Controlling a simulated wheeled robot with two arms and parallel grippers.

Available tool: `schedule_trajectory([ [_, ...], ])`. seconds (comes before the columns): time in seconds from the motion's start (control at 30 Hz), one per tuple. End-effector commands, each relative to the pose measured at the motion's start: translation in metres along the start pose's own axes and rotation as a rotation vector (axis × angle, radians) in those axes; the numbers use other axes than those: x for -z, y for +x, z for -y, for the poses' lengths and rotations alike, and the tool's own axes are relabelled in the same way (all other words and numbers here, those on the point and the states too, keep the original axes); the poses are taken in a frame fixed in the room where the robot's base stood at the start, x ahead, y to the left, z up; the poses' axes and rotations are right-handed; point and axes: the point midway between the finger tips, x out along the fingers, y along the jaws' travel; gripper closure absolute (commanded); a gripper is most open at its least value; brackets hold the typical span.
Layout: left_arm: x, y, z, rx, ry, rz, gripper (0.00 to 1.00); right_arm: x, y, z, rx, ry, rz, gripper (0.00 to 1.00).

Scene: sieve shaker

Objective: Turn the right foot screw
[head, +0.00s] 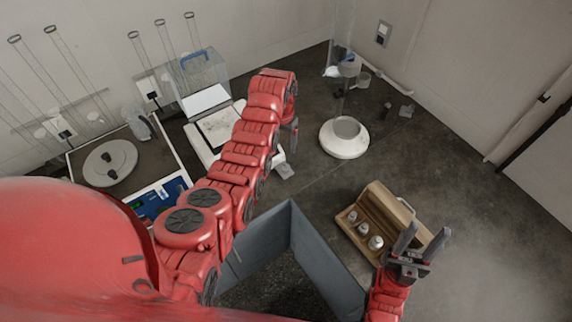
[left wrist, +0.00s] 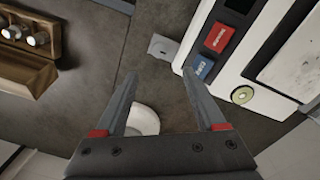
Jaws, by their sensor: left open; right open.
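The white balance (head: 217,128) stands on the dark bench, left of my left arm in the head view. In the left wrist view its front (left wrist: 242,95) fills the right side, with red and blue keys and a round greenish bubble level. A small grey square piece with a round centre (left wrist: 163,47) sits beside its corner, perhaps the right foot screw; it also shows in the head view (head: 284,171). My left gripper (left wrist: 160,75) is open and empty, with this piece seen beyond its fingertips. My right gripper (head: 422,235) is open and empty beside the wooden box.
A wooden box of metal weights (head: 372,222) stands at right; it shows in the left wrist view (left wrist: 28,72). A round white base (head: 344,142) with a clear cylinder stands behind. A dark-topped instrument (head: 125,160) is at left. Bench is clear between base and box.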

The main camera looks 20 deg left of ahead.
Motion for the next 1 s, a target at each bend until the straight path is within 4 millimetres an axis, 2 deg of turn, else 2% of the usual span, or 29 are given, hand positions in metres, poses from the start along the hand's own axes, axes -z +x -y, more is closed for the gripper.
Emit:
schedule_trajectory([
  [0.03,-0.001,0.017,0.000,-0.001,0.000,0.003,0.28,-0.001,-0.007,0.000,0.000,0.000,0.000,0.50],
  [0.2,-0.001,0.061,0.000,-0.001,0.000,0.003,0.28,-0.004,-0.026,0.001,0.000,0.000,0.000,0.50],
  [0.33,-0.001,0.093,0.000,-0.001,0.001,0.003,0.28,-0.007,-0.043,0.002,0.000,0.000,0.000,0.50],
  [0.5,0.001,0.119,0.000,0.001,0.001,-0.003,0.28,-0.010,-0.061,0.003,0.000,0.000,0.000,0.50],
  [0.7,0.001,0.131,0.000,0.001,0.000,-0.003,0.28,-0.011,-0.068,0.003,0.000,0.000,0.000,0.50],
  [1.0,0.001,0.131,0.000,0.001,0.000,-0.004,0.30,-0.011,-0.067,0.003,0.000,0.000,0.000,0.50],
])
